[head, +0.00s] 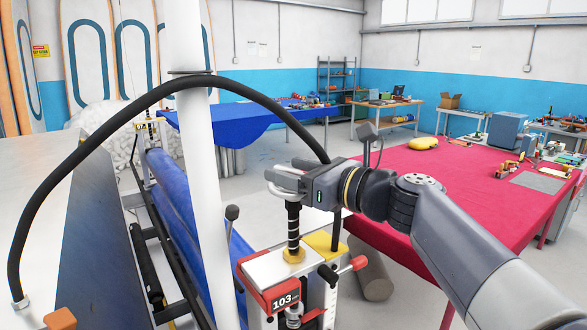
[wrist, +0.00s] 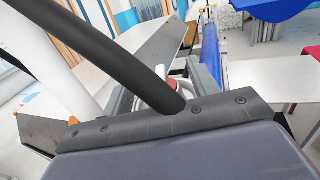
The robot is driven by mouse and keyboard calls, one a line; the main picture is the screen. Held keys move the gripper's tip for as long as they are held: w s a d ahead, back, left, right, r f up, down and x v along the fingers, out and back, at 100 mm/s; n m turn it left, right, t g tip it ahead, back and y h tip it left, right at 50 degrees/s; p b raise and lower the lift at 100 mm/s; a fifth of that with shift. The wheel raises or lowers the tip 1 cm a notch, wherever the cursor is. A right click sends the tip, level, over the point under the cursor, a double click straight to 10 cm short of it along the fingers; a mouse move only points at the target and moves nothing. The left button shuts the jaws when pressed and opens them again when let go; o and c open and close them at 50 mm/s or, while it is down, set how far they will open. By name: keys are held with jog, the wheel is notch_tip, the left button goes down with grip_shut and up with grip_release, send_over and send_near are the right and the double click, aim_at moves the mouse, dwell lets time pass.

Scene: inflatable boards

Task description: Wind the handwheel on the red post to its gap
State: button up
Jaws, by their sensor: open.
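The red post (head: 283,299) stands low in the middle of the head view, with a pale top and a label reading 103. A dark threaded spindle (head: 293,222) rises from a yellow nut on it. My gripper (head: 282,184) is open at the spindle's upper end. A pale curved rim, apparently the handwheel, shows among its jaws; I cannot tell whether they touch it. In the wrist view a pale ring with a red part (wrist: 152,90), perhaps the wheel, is partly hidden by a black hose. The gap cannot be made out.
The black hose (head: 75,150) arches past a white pole (head: 190,130) to near my gripper. A black-knobbed lever (head: 232,213) and a red-ended handle (head: 357,263) stand close by. A blue roll (head: 180,215) lies left; a red-covered table (head: 450,180) stands right.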

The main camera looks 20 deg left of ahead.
jog(key=shift+c, duration=0.4)
jog(key=c, duration=0.9)
jog(key=shift+s+t, duration=0.1)
jog(key=shift+t, duration=0.2)
jog(key=m+t+h, duration=0.2)
jog(key=t, duration=0.1)
jog(key=shift+m, duration=0.4)
jog(key=shift+m+t+h, duration=1.2)
jog(key=shift+t+h, duration=0.2)
jog(key=shift+t, duration=0.1)
jog(key=shift+r+m+t+h, duration=0.15)
jog(key=shift+m+t+h, duration=0.8)
jog(key=shift+h, duration=0.35)
jog(key=shift+m+t+h, duration=0.35)
jog(key=shift+m+h, duration=0.2)
jog(key=shift+h, duration=0.15)
